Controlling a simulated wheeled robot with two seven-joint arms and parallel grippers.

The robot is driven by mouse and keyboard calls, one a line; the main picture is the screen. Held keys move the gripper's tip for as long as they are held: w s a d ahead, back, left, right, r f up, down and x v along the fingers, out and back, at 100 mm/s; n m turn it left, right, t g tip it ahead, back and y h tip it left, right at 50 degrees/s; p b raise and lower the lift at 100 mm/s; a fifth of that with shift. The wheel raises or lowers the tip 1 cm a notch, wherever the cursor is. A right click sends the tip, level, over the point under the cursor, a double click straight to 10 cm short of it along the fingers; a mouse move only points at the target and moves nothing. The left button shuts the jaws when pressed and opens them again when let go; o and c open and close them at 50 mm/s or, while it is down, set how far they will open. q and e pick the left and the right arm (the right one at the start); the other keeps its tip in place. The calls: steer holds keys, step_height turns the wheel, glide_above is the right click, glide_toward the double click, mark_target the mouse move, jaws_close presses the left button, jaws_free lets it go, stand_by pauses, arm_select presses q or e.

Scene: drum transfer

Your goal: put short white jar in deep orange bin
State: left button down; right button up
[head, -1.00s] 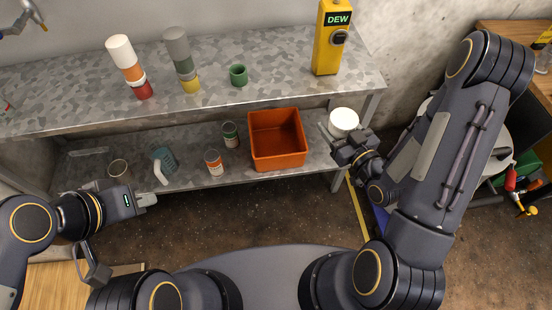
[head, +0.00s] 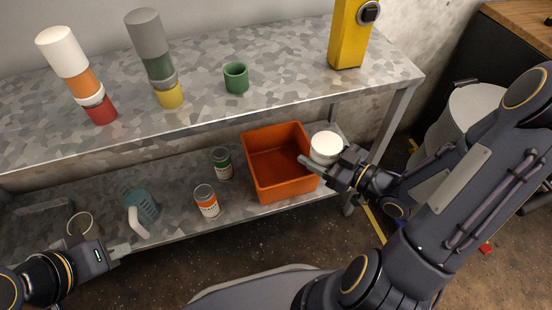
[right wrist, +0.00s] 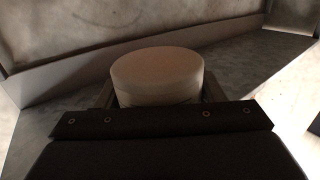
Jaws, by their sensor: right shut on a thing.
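The short white jar (head: 326,147) is between the fingers of my right gripper (head: 318,163), just right of the bin on the lower shelf. In the right wrist view the jar (right wrist: 158,77) sits upright between the two fingers, its lower part hidden by the gripper body. The deep orange bin (head: 285,188) stands on the lower shelf, and its visible inside is empty. One finger of my right gripper overlaps the bin's right rim in the head view; I cannot tell if they touch. My left gripper (head: 119,250) is at the lower left, empty, its fingers seeming close together.
The upper shelf (head: 205,105) overhangs behind, holding stacked cups, a green cup (head: 236,78) and a yellow device (head: 350,40).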

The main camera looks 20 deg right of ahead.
steer(key=w+f+b, duration=0.7)
steer(key=w+f, duration=0.5)
steer(key=w, duration=0.1)
steer(key=shift+f+b, duration=0.25)
steer(key=shift+b, duration=0.05)
steer(key=shift+d+f, duration=0.1)
steer(key=shift+f, duration=0.5)
steer(key=o, duration=1.1)
steer(key=shift+f, duration=0.15)
steer(key=shift+o, duration=0.2)
